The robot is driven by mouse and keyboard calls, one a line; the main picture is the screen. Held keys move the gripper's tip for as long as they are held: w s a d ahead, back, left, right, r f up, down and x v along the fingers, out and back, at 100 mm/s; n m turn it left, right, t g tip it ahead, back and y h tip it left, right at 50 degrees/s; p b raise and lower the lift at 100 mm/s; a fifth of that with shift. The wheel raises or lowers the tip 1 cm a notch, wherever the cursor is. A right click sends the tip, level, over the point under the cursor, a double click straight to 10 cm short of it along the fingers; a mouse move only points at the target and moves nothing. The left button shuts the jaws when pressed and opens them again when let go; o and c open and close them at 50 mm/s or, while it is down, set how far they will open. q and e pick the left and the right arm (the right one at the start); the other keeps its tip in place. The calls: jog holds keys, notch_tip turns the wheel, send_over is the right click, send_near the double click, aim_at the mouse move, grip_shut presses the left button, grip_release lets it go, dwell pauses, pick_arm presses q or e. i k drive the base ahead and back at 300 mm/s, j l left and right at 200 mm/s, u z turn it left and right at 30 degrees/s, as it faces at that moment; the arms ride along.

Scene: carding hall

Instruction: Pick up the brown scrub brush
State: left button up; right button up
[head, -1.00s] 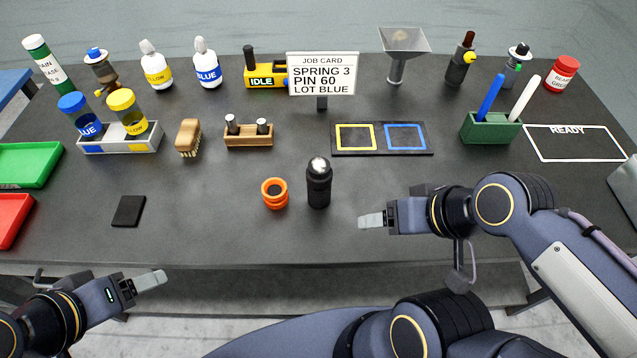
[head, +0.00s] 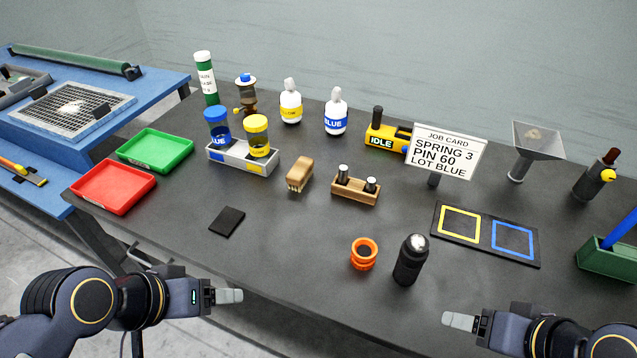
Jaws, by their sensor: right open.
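The brown scrub brush (head: 300,172) stands on the dark table, between the grey jar tray and a small wooden block with pins. It has a wooden back on top and pale bristles below. My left gripper (head: 228,296) is at the table's front edge, below and left of the brush and well apart from it. I see it side-on, so its jaw gap is hidden. My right gripper (head: 462,321) is open and empty at the lower right, far from the brush.
The jar tray (head: 231,163) is left of the brush, the pin block (head: 354,190) right. An orange ring (head: 364,251) and black cylinder (head: 409,262) stand in front. A black pad (head: 227,221), red tray (head: 112,186) and green tray (head: 155,149) are left. Table between pad and ring is clear.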

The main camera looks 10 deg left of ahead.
aim_at(297, 178)
jog(key=j+z, duration=0.35)
jog(key=i+j+z, duration=0.1)
jog(key=j+z, duration=0.55)
